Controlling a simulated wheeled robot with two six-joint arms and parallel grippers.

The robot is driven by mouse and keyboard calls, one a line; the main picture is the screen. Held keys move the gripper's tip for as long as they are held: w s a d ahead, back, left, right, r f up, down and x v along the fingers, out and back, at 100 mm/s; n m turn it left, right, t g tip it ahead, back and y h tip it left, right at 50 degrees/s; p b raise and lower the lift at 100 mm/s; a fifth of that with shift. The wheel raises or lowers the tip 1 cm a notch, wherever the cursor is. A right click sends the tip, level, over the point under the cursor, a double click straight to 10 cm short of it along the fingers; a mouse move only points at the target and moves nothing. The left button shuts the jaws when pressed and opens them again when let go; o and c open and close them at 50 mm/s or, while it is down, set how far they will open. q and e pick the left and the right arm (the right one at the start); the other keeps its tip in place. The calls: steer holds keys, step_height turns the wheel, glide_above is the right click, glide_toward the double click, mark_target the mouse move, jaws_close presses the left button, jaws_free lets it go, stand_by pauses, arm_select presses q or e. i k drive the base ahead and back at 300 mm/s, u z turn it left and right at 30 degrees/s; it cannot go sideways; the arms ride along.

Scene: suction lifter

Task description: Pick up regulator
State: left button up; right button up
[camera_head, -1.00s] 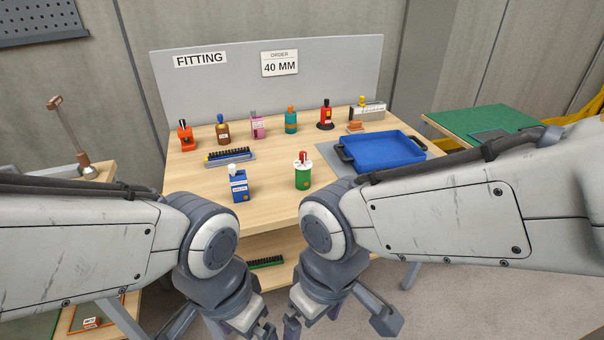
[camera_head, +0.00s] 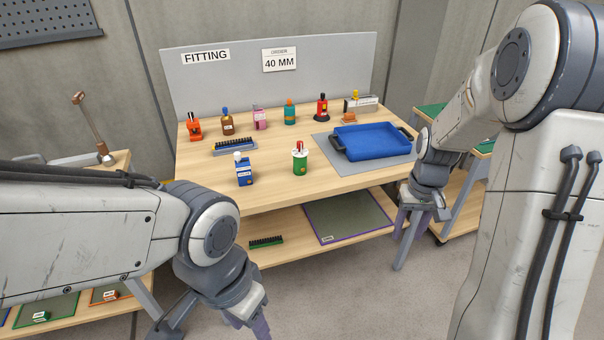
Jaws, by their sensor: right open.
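Several small fittings stand on the table; I cannot tell from their labels which is the regulator. In front are a blue box with a white cap (camera_head: 244,174) and a green cylinder with a white collar and red top (camera_head: 300,163). Behind stand an orange piece (camera_head: 194,129), a brown bottle (camera_head: 227,125), a pink piece (camera_head: 259,120), a teal bottle (camera_head: 289,116) and a red piece on a black base (camera_head: 322,108). My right gripper (camera_head: 412,228) is open and empty, beside the table's right end. My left gripper (camera_head: 248,325) is low in front; its fingers are partly cut off.
A blue tray (camera_head: 372,148) with dark handles lies on a grey mat at the table's right. A black-toothed rack (camera_head: 235,144) is behind the blue box. The lower shelf (camera_head: 285,232) holds a purple-edged mat. A backboard (camera_head: 330,65) stands behind, with an "ORDER 40 MM" card.

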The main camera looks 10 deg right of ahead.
mark_target(299, 160)
steer(key=u, duration=0.65)
steer(key=i, duration=1.55)
steer(key=z, duration=0.5)
